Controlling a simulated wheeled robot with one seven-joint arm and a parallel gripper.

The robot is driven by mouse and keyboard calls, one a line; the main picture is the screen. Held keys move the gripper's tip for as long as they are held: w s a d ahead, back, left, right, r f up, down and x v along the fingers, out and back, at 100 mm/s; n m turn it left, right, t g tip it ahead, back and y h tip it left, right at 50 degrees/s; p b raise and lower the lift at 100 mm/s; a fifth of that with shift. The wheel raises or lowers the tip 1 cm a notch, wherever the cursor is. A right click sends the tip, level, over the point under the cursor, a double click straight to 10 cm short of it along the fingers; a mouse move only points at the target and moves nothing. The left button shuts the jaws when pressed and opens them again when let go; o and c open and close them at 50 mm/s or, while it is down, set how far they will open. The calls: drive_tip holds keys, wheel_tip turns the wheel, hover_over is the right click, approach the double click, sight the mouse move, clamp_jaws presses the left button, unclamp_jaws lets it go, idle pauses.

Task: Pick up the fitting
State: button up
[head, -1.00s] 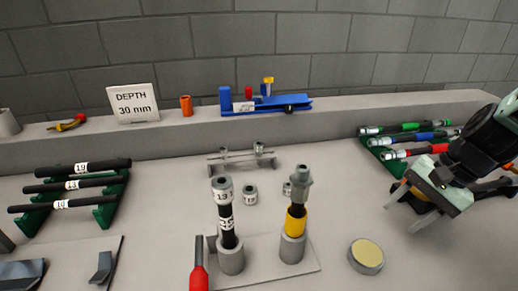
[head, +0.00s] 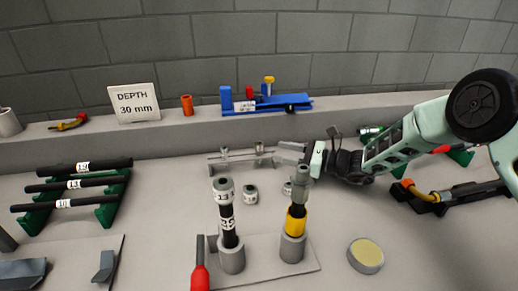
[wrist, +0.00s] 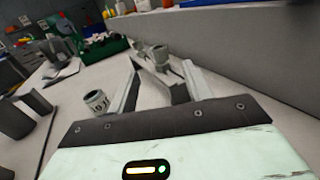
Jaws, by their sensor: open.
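A grey metal fitting (head: 258,148) sits at the right end of a low grey rack (head: 238,164), and another fitting (head: 224,152) sits toward its left end. My gripper (head: 279,153) is open and empty, its fingers pointing left just right of the rack. In the wrist view a fitting (wrist: 160,52) on the rack shows ahead, between the two fingertips and apart from them. A loose labelled fitting (head: 250,194) stands on the table in front of the rack; a labelled fitting (wrist: 96,100) shows left of the fingers in the wrist view. Another (head: 287,188) is partly hidden by the yellow-banded post.
Two upright hoses (head: 227,215) and (head: 296,219) stand in grey cups before my gripper. A wall ledge (head: 190,138) with a blue tool (head: 266,105) runs behind. A round pad (head: 366,256) lies at front right. A green rack with black hoses (head: 70,185) stands left.

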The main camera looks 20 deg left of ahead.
sight(259, 148)
drive_tip(key=a, duration=0.5)
drive_tip(key=a+p, duration=0.1)
drive_tip(key=a, duration=0.1)
drive_tip(key=shift+w+a, duration=0.3)
drive_tip(key=shift+a, duration=0.1)
drive_tip(key=c, duration=1.1)
